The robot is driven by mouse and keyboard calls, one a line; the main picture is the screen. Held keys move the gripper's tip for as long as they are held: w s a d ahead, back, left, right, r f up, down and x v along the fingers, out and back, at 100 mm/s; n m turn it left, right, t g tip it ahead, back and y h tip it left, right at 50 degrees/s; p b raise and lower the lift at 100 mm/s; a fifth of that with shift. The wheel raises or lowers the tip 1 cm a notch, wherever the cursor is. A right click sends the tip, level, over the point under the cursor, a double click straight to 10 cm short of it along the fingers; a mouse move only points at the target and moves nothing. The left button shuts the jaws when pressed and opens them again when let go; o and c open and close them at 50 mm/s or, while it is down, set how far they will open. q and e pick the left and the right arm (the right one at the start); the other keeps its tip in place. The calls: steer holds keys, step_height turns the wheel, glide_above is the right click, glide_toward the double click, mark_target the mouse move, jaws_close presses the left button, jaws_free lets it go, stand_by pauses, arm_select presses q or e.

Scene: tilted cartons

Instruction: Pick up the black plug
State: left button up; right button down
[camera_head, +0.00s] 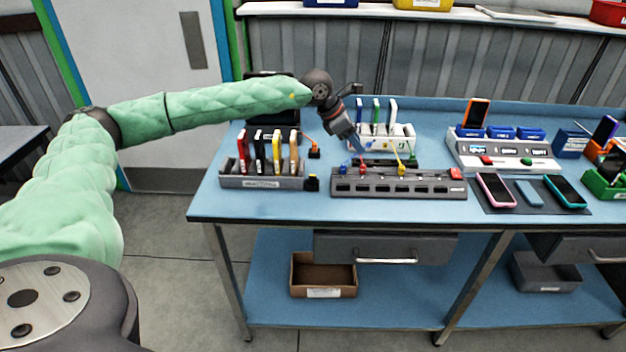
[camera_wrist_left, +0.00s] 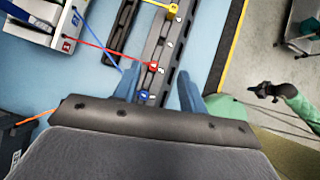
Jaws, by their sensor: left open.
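A small black block (camera_head: 312,182), which looks like the black plug, sits on the blue table at the left end of the grey socket strip (camera_head: 400,187). My left gripper (camera_head: 358,147) is above the strip's rear left part, to the right of that block. In the left wrist view its blue fingers (camera_wrist_left: 158,82) are apart and empty, above a blue plug (camera_wrist_left: 144,95) in the strip. A red plug (camera_wrist_left: 153,67) and a yellow plug (camera_wrist_left: 172,8) stand farther along. I cannot make out the black plug there. My right gripper (camera_wrist_left: 265,90) shows small and dark; its fingers are unclear.
Colored cables run from the plugs to a white box (camera_head: 385,138) behind the strip. A grey rack (camera_head: 262,182) with upright cards stands left, near an orange plug (camera_head: 314,152). Phones lie on a dark mat (camera_head: 515,208) at right. The table's front edge is clear.

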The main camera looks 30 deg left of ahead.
mark_target(314, 175)
arm_select(q)
steer(key=a+y, duration=0.1)
steer(key=s+a+f+g+y, duration=0.1)
steer(key=a, duration=0.1)
steer(key=s+a+f+g, duration=0.1)
steer(key=shift+s+a+f+m+y, duration=0.25)
steer(key=shift+m+y, duration=0.15)
steer(key=s+a+g+y, duration=0.1)
steer(key=s+a, duration=0.1)
steer(key=s+a+f+g+y, duration=0.1)
steer(key=s+a, duration=0.1)
steer(key=shift+s+a+f+m+g+y, duration=0.1)
steer(key=shift+s+a+m+g+y, duration=0.05)
steer(key=shift+a+m+g+y, duration=0.2)
steer(key=shift+d+f+p, duration=0.15)
steer(key=shift+f+p, duration=0.4)
steer(key=shift+f, duration=0.7)
step_height(314, 175, down, 4)
steer(key=shift+r+p, duration=0.1)
steer(key=shift+p, duration=1.15)
steer(key=shift+f, duration=0.7)
arm_select(e)
step_height(314, 175, down, 14)
steer(key=s+d, duration=0.2)
steer(key=shift+s+t, duration=0.2)
steer(key=shift+t, duration=0.1)
arm_select(q)
jaws_close()
